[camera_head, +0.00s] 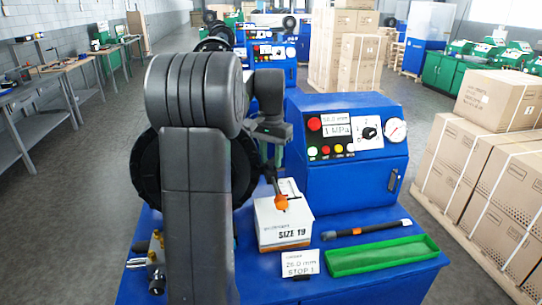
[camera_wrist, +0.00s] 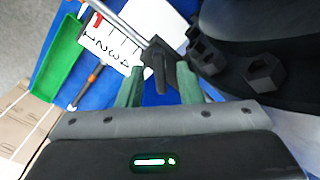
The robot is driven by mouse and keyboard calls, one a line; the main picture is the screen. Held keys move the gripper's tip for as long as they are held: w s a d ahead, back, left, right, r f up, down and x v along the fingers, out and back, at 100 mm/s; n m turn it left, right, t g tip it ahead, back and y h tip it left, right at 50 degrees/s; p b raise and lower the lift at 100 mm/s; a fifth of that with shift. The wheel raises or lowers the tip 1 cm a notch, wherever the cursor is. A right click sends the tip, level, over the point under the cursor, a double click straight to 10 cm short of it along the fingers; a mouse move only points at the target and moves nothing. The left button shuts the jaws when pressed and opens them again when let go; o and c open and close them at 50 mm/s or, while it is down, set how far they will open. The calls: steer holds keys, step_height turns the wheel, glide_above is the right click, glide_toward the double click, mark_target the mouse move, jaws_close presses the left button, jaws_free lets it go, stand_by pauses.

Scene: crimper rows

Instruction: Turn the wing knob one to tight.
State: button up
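A black wing knob (camera_wrist: 157,62) sits at the end of a bright metal rod in the wrist view, beside a white number scale (camera_wrist: 108,42). My gripper (camera_wrist: 160,68) has its two green fingers apart, one on each side of the knob's lower part. I see gaps between fingers and knob, and no clear contact. How tight the knob is cannot be told. In the head view my arm hides much of the machine's left side, and I cannot make out this knob there.
A blue control cabinet (camera_head: 350,184) stands at the back of the bench. Cartons (camera_head: 480,185) stand right, across a clear floor strip.

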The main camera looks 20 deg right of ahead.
jaws_close()
steer(key=shift+r, duration=0.1)
steer(key=shift+m+p, duration=0.6)
steer(key=shift+m, duration=0.2)
steer(key=shift+m+p, duration=0.45)
steer(key=shift+m, duration=0.75)
steer(key=m, duration=0.5)
steer(key=shift+m, duration=0.3)
